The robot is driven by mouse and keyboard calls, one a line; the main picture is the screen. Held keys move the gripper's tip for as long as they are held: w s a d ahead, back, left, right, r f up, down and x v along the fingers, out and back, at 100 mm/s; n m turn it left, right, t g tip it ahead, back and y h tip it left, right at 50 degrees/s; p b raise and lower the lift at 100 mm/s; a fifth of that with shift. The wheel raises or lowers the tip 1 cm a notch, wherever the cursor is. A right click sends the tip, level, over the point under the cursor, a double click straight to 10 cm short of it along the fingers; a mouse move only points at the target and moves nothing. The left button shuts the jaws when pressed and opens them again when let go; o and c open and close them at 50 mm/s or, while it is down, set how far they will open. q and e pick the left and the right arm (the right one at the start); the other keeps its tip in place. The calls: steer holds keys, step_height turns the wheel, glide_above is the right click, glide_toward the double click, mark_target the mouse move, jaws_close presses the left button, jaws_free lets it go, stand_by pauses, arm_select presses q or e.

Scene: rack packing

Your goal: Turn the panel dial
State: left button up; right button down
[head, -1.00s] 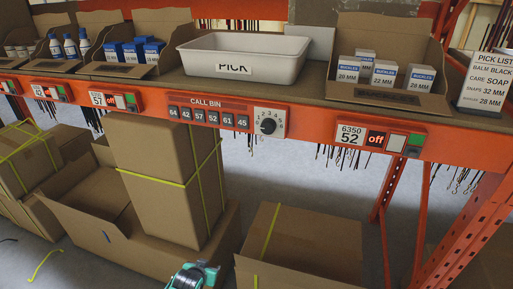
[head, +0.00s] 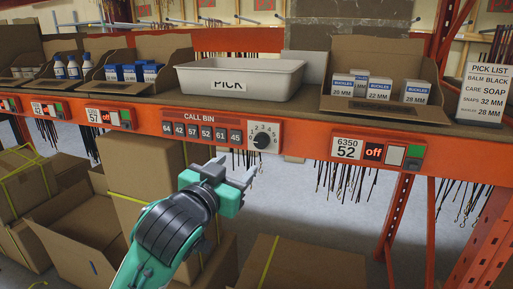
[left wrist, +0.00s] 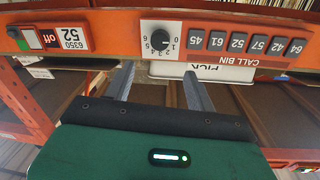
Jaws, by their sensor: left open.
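The panel dial (head: 263,141) is a round black knob with a white pointer mark on a white plate with numbers, on the orange shelf beam right of the CALL BIN buttons (head: 203,132). In the left wrist view the dial (left wrist: 160,40) shows upside down, just beyond the fingertips. My left gripper (head: 236,168) is open and empty, below and a little left of the dial, apart from it. In the left wrist view its two fingers (left wrist: 158,75) are spread, with the dial's plate past the gap between them. My right gripper is not in view.
A white PICK bin (head: 240,98) stands on the shelf above the dial. A 6350/52 display (head: 350,149) with buttons is on the beam to the right. Cardboard boxes (head: 300,265) stand below. Dark cords hang behind the beam.

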mark_target(260, 142)
arm_select(q)
steer(key=p+x, duration=0.1)
steer(key=x, duration=0.9)
steer(key=shift+w+d+p, duration=0.15)
steer(key=shift+w+p, duration=0.25)
steer(key=shift+w+d, duration=0.3)
steer(key=shift+w, duration=0.3)
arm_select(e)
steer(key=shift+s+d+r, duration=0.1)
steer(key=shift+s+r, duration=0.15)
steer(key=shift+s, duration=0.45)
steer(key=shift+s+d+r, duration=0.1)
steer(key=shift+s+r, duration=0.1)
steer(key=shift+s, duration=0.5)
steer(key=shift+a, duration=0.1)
arm_select(q)
steer(key=c, duration=1)
